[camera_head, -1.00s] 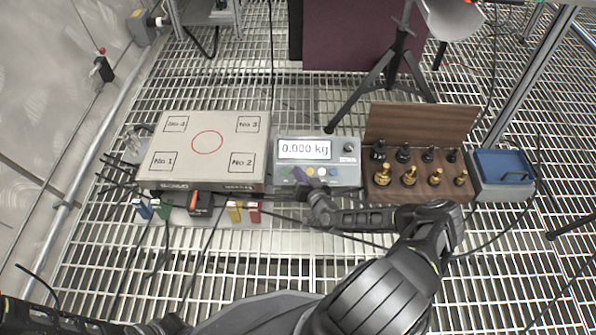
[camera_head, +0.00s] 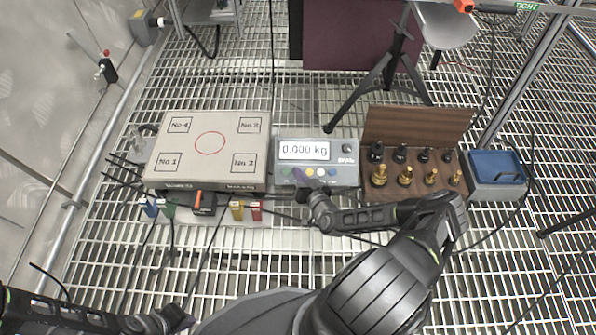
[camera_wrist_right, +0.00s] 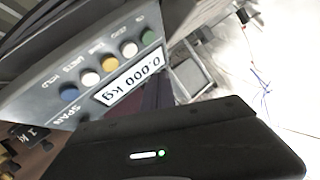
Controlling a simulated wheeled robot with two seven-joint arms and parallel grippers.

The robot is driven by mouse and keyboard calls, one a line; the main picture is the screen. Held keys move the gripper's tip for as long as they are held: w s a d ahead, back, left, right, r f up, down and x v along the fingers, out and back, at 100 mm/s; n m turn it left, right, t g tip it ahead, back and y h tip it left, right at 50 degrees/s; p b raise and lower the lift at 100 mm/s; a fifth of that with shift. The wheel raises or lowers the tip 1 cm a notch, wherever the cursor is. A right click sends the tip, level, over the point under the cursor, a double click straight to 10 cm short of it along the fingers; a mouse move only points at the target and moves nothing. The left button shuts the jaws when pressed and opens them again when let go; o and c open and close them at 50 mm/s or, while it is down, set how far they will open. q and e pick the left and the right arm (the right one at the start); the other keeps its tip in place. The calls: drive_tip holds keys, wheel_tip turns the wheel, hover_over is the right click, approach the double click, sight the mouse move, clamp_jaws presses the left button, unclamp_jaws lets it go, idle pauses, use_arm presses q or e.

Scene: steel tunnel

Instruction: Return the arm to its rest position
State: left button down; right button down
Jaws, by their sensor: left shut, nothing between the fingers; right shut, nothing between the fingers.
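The scale's display reads 0.000 kg. In the right wrist view, the scale's panel (camera_wrist_right: 88,103) with its buttons and display fills the upper left, and a dark body part of mine with a green light covers the bottom. My right arm reaches in from the lower right. My left gripper (camera_head: 174,319) is shut and empty at the bottom left, over the grating, well away from the scale.
A box with four numbered squares and a red circle (camera_head: 208,143) stands left of the scale. A wooden case (camera_head: 420,123) of black and brass weights and a blue-lidded box (camera_head: 497,167) stand right. Coloured clips with cables lie in front. A tripod (camera_head: 388,70) stands behind.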

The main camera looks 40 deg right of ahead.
idle(0.5)
